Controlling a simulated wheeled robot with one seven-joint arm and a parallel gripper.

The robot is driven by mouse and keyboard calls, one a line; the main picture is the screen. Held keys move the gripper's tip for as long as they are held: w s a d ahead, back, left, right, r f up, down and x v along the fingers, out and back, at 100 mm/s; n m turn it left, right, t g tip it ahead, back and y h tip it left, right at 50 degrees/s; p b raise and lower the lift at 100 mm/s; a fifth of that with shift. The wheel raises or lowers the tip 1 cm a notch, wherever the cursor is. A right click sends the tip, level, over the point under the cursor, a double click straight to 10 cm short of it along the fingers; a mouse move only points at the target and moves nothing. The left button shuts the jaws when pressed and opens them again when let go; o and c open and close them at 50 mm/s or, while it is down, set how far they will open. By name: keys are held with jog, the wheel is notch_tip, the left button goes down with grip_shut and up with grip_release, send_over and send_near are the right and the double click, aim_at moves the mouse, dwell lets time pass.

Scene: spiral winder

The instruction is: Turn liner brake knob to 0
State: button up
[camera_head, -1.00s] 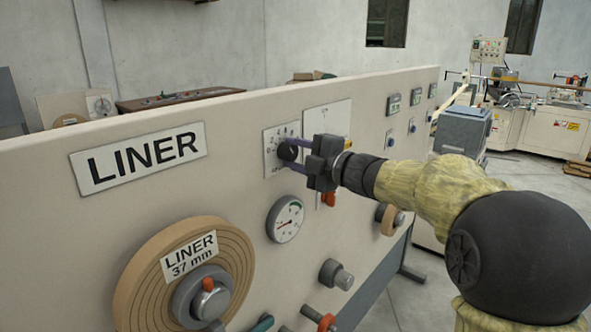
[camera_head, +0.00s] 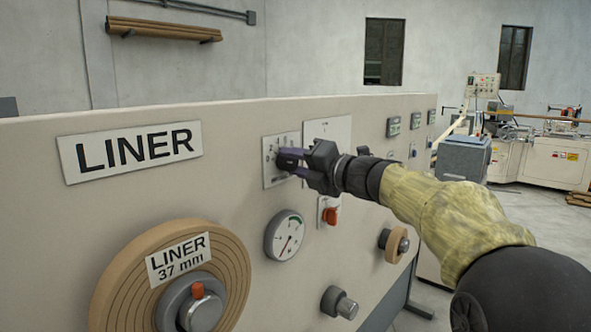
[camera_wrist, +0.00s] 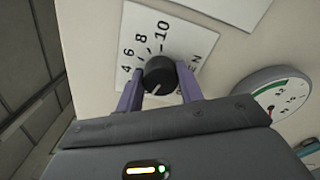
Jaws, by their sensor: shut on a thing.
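The liner brake knob (camera_wrist: 160,74) is round and black, on a white scale plate (camera_wrist: 146,22) showing 4, 6, 8 and 10 in the wrist view. A pale mark on the knob's face points toward the bottom of that view, slightly left. My gripper (camera_head: 287,161) is shut on the knob, with one purple finger on each side. In the head view the knob is mostly hidden behind the fingers, and the plate (camera_head: 270,178) shows around them.
A round gauge (camera_head: 284,236) sits below the plate; it also shows in the wrist view (camera_wrist: 280,92). A LINER sign (camera_head: 130,150) and a liner roll (camera_head: 120,270) are on the left. A grey knob (camera_head: 338,302) sticks out lower down.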

jog(key=shift+f, duration=0.15)
jog(key=o, duration=1)
jog(key=b+v, duration=0.1)
jog(key=v, duration=1.6)
jog(key=shift+d, duration=0.2)
jog(key=shift+s, duration=0.1)
